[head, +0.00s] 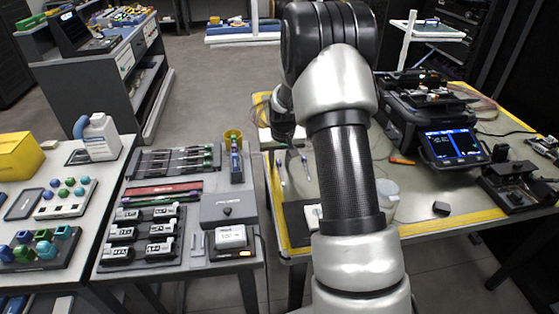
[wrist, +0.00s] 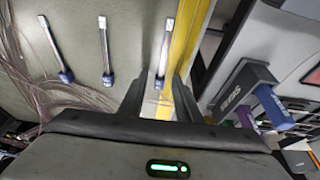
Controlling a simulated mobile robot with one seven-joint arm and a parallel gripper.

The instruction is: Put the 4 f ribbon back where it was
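In the wrist view, three slim pale strips with dark blue ends lie on a light mat: a left strip (wrist: 57,52), a middle strip (wrist: 105,52) and a right strip (wrist: 166,50). No label is readable on them, so I cannot tell which is the 4 f ribbon. My gripper (wrist: 158,88) has its two dark fingers spread, with the right strip's blue end showing between them. I see no finger touching it. In the head view, two pale strips (head: 281,172) (head: 304,165) show left of my arm, which hides part of the mat.
A splicer with a lit screen (head: 453,143) stands on the right of the yellow-edged table (head: 455,226). Thin fibres (wrist: 35,88) trail left of the strips. The left grey table holds labelled black holders (head: 128,234), a grey box (head: 228,208) and a blue tool in a stand (head: 236,160).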

